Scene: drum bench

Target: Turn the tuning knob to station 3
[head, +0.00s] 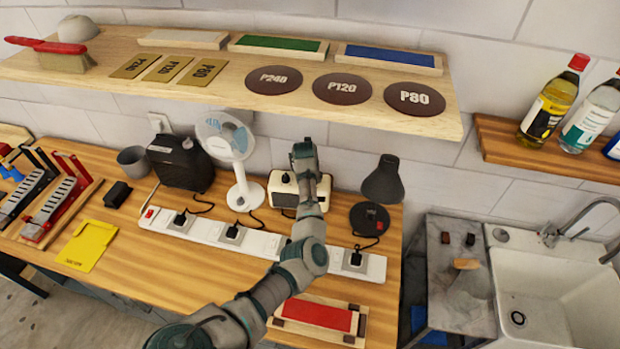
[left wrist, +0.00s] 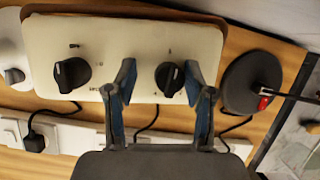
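The cream radio (head: 284,201) stands at the back of the bench, partly hidden by my left arm in the head view. In the left wrist view its cream face (left wrist: 120,40) shows two black knobs. The left knob (left wrist: 72,74) is clear of the fingers. The right knob (left wrist: 169,79) lies between the open fingers of my left gripper (left wrist: 159,80). The right finger is close beside that knob, and a wider gap shows on the left. I cannot tell whether either finger touches it. Small marks surround the knobs, mostly too small to read. My right gripper is not in view.
A white fan (head: 238,160) and black speaker-like box (head: 180,160) stand left of the radio. A dark lamp (head: 382,185) stands right. A white power strip (head: 260,242) with plugs runs in front. A wooden shelf (head: 215,90) hangs above.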

